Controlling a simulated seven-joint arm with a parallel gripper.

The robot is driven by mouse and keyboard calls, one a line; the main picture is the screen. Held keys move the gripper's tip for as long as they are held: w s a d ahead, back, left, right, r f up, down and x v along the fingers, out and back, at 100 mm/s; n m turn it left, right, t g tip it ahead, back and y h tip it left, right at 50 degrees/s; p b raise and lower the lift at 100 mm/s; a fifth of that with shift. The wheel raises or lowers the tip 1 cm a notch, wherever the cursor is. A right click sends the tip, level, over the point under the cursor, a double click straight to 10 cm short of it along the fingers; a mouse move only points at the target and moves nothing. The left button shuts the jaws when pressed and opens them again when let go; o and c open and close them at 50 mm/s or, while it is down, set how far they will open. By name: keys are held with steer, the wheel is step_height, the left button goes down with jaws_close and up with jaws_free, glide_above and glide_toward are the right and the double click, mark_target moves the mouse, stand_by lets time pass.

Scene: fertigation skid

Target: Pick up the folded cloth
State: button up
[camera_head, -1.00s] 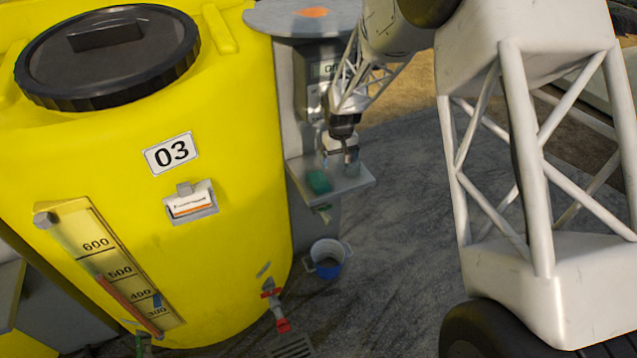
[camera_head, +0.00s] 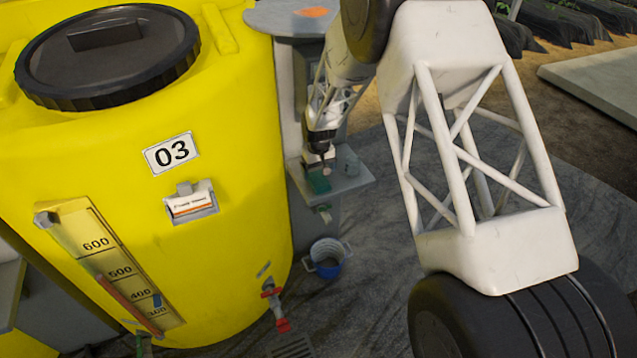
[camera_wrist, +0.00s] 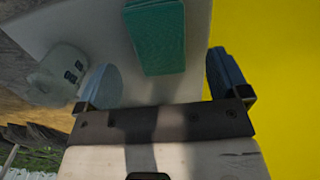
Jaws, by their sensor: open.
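The folded cloth (camera_head: 318,183) is a small green block-like bundle on the grey shelf (camera_head: 350,184) beside the yellow tank. In the wrist view the green cloth (camera_wrist: 156,38) lies on the pale shelf (camera_wrist: 194,60), ahead of the jaws and roughly between their lines. My gripper (camera_head: 322,166) is above the shelf, close to the cloth in the head view. In the wrist view my gripper (camera_wrist: 165,82) has its two fingers spread apart, with nothing between the tips. The cloth's far end is cut off by the top of the wrist view.
A translucent container (camera_head: 347,161) stands on the shelf right of the cloth; a pale vessel (camera_wrist: 62,72) shows left of the left finger. The yellow tank (camera_head: 235,200) is close by the shelf. A blue-and-white bucket (camera_head: 327,262) stands on the floor below.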

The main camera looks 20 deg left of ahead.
mark_target(319, 179)
steer(key=shift+f, duration=2.5)
steer(key=c, duration=1)
steer(key=shift+r, duration=0.2)
steer(key=shift+r, duration=0.45)
step_height(319, 179, up, 2)
steer(key=shift+s+d+r, duration=0.1)
steer(key=shift+s+r, duration=0.05)
steer(key=shift+r, duration=0.1)
steer(key=s+d+r, duration=0.1)
steer(key=s+d, duration=0.7)
steer(key=s, duration=0.5)
steer(key=shift+d+r, duration=0.15)
steer(key=shift+d, duration=0.15)
